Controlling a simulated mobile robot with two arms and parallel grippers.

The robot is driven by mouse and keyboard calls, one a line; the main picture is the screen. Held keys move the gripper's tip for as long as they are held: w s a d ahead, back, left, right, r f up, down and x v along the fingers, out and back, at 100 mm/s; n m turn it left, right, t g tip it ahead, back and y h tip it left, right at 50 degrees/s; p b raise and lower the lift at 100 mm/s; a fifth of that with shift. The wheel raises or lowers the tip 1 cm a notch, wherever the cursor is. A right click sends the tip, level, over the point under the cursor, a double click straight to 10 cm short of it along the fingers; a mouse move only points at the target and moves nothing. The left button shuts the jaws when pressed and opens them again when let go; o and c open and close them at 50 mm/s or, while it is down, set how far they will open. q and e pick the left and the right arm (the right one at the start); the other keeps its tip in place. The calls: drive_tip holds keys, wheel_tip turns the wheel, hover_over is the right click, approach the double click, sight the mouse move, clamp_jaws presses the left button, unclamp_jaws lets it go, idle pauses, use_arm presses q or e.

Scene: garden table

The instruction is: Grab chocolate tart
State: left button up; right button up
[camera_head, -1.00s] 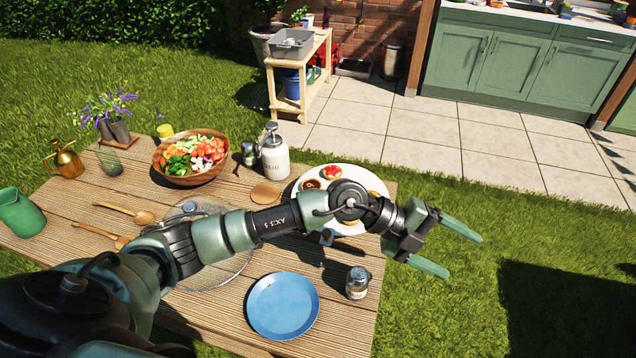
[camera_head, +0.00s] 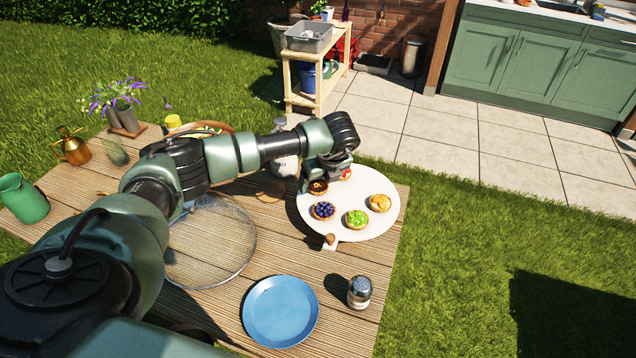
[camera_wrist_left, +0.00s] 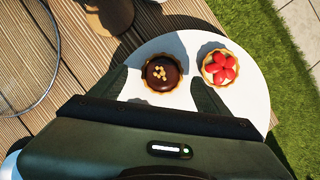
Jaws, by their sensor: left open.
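The chocolate tart (camera_head: 318,188), dark brown with pale pieces on top, sits on a round white plate (camera_head: 375,228). It also shows in the left wrist view (camera_wrist_left: 161,72), between the two fingers. My left gripper (camera_head: 321,178) is open and points down over the tart, with a finger on either side. I cannot tell whether the fingers touch it. The strawberry tart (camera_wrist_left: 219,68) lies just right of the right finger in the wrist view. My right gripper is not in view.
A blueberry tart (camera_head: 323,210), a green-topped tart (camera_head: 357,219) and an orange-topped tart (camera_head: 379,202) share the plate. A white dispenser (camera_head: 285,164) stands close to the arm. A blue plate (camera_head: 281,311) and a shaker (camera_head: 359,288) are nearer the table's front.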

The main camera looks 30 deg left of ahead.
use_arm(q)
drive_tip(key=shift+x, duration=1.25)
drive_tip(key=shift+w+d+r, duration=0.1)
drive_tip(key=shift+d, duration=0.05)
drive_tip(key=c, duration=1.4)
